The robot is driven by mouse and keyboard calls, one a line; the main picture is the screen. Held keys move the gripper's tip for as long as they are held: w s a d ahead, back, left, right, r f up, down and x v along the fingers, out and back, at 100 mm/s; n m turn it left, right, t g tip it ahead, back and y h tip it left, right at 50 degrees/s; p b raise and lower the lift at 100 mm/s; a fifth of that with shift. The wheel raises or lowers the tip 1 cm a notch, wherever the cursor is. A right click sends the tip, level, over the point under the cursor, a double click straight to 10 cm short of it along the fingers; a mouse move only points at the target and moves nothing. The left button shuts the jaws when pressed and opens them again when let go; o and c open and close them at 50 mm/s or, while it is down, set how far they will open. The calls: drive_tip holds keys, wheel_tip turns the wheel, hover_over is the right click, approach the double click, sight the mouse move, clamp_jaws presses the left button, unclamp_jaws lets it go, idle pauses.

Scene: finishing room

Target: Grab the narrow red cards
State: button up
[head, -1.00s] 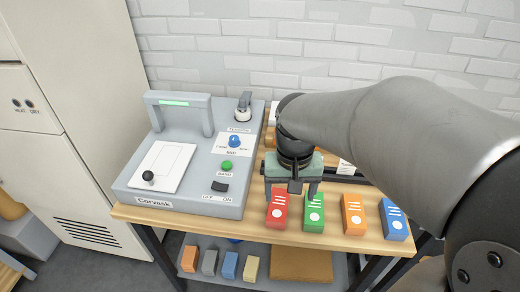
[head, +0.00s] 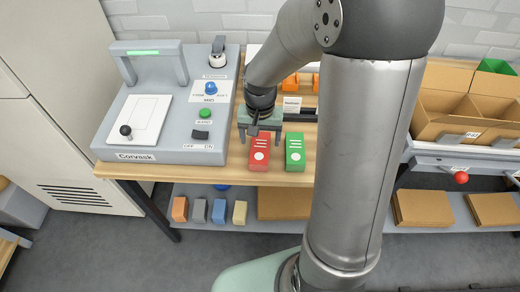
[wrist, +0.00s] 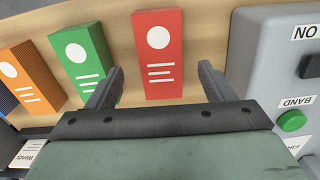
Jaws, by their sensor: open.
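The narrow red cards are a red pack (head: 259,158) with a white dot and white lines, lying near the front edge of the wooden bench (head: 215,175). The pack also shows in the wrist view (wrist: 158,58), in the gap between the two fingers. My gripper (head: 262,134) is open and empty, at the back end of the red pack in the head view. In the wrist view my gripper (wrist: 161,72) has one finger on each side of the pack's line, and the fingers look clear of it.
A green pack (head: 295,155) lies close to the red one, near one finger. An orange pack (wrist: 28,80) lies beyond it in the wrist view. The grey Corvask machine (head: 165,110) stands close on the other side. A cardboard bin (head: 450,110) is at the right.

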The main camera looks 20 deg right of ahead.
sight(260, 147)
drive_tip(key=shift+w+f+p, duration=0.2)
drive_tip(key=shift+f+p, duration=0.15)
drive_tip(key=shift+f, duration=2.3)
drive_tip(key=c, duration=1.2)
